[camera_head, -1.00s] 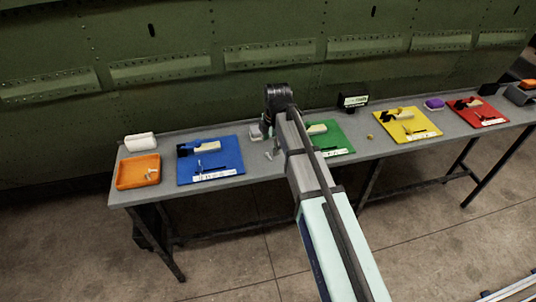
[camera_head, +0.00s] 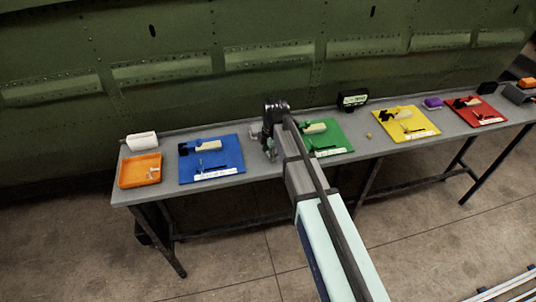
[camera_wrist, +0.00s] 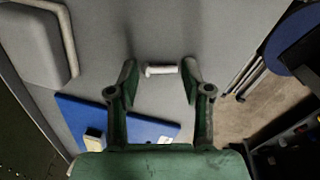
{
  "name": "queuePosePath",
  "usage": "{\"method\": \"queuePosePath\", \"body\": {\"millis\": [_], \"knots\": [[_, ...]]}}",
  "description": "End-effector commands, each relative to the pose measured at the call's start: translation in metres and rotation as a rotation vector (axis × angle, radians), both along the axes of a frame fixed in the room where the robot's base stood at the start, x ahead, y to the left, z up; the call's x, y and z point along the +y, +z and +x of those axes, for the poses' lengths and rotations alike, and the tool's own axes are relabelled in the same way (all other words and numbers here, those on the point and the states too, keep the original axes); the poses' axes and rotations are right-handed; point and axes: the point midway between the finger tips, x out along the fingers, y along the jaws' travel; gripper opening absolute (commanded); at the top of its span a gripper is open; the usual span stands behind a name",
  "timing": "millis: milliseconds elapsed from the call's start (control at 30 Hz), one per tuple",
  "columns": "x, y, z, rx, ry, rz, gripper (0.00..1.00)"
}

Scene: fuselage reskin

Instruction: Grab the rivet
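A small pale grey-white rivet (camera_wrist: 160,70) shows in the wrist view, lying sideways on the grey table top. My gripper (camera_wrist: 159,70) is open, with one green finger on either side of the rivet. A gap shows between each fingertip and the rivet; I cannot tell how high the fingers are above the table. In the head view my gripper (camera_head: 269,150) points down over the table between the blue mat and the green mat. The rivet is hard to make out there, behind my gripper and arm.
The grey table (camera_head: 262,168) carries a blue mat (camera_head: 230,168), green mat (camera_head: 340,144), yellow mat (camera_head: 425,122) and red mat (camera_head: 492,113). An orange tray (camera_head: 140,180) and white box (camera_head: 141,140) stand at the left end. The green fuselage wall (camera_head: 200,40) rises behind.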

Motion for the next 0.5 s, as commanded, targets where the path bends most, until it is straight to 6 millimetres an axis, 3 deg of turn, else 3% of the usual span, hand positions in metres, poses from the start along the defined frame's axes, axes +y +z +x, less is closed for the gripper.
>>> {"method": "queuePosePath", "body": {"millis": [67, 500], "knots": [[0.0000, 0.0001, 0.0000, 0.000, 0.000, 0.000, 0.26], [-0.0001, 0.0015, 0.0001, 0.000, 0.000, 0.000, 0.26]]}}
